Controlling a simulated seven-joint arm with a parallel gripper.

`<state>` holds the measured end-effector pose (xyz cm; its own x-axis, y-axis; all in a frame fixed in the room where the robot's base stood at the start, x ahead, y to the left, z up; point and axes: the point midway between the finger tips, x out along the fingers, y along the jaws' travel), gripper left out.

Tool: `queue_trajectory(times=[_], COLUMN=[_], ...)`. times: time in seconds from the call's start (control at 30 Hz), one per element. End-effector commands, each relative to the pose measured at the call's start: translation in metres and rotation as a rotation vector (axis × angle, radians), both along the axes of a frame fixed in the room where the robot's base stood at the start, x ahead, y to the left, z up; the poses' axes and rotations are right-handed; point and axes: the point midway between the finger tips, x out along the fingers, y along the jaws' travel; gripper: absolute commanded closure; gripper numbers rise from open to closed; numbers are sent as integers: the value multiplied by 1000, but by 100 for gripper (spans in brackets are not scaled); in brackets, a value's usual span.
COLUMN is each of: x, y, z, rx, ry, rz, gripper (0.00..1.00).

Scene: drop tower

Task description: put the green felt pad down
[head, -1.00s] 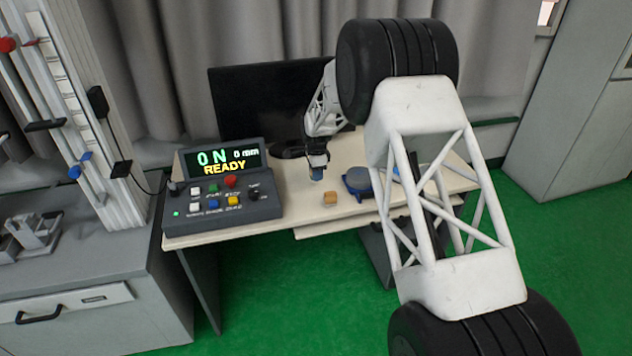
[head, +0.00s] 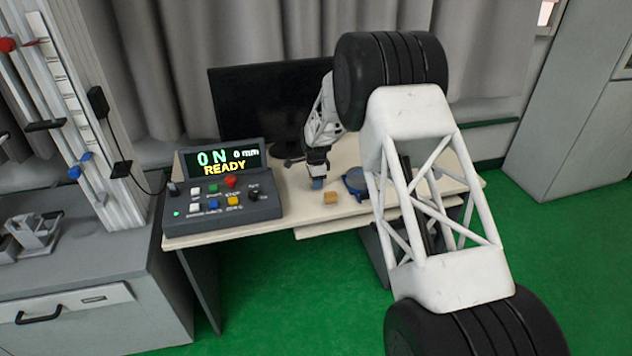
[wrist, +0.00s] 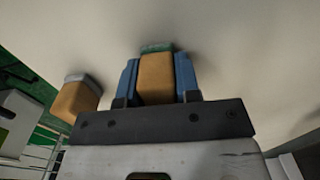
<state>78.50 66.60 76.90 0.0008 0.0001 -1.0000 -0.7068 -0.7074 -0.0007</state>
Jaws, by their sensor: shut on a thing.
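My gripper (wrist: 158,80) has two blue fingers, shut on a tan block with a greenish end face, the green felt pad (wrist: 157,77). The pad sits between the fingers, with its green end facing away from the wrist camera, toward the pale desk top (wrist: 240,60). Shadows lie close around the fingertips; I cannot tell whether the pad touches the desk. In the head view my gripper (head: 317,183) is low over the desk, left of the blue round device, and the pad is hidden by the fingers.
A second tan block (head: 331,198) stands on the desk close to my gripper; in the wrist view it has a grey end (wrist: 76,95). A blue round device (head: 355,181) lies to the right. A control box (head: 222,200) reading "READY" stands left. A dark monitor (head: 262,105) stands behind.

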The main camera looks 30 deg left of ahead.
Motion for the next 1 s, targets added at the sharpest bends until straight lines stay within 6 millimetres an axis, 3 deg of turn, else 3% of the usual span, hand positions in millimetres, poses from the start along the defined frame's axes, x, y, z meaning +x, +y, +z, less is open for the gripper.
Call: queue_trajectory(times=[0.27, 0.3, 0.47, 1.0], x=[0, 0, 0, 0], y=[0, 0, 0, 0], z=[-3, -3, -3, 8], rx=[0, 0, 0, 0], ry=[0, 0, 0, 0], rz=[0, 0, 0, 0], gripper=[100, 68, 44, 44])
